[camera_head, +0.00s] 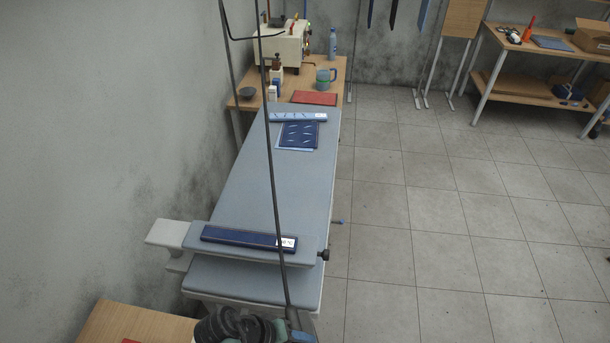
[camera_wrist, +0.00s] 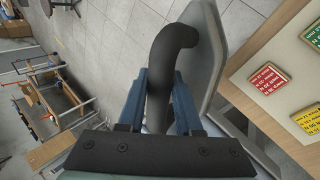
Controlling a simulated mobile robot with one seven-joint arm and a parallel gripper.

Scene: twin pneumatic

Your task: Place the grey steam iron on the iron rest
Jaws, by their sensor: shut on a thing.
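The grey steam iron (camera_wrist: 207,62) shows in the wrist view, with a thick black curved handle (camera_wrist: 172,42). My gripper (camera_wrist: 160,78) has its two blue fingers on either side of the handle and is shut on it. The iron's underside is hidden. In the head view, dark and teal parts of my arm show at the bottom edge; I cannot make out the iron clearly there. A pale flat plate (camera_head: 167,232) sticks out at the left end of the near sleeve board; it may be the iron rest. It looks bare.
The long grey ironing board (camera_head: 240,185) carries blue folded cloth (camera_head: 298,136) and a dark blue strip (camera_head: 248,238). A black cable (camera_head: 270,165) hangs across the view. Red (camera_wrist: 267,78) and yellow (camera_wrist: 310,120) labelled items lie on a wooden surface. Tiled floor at right is clear.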

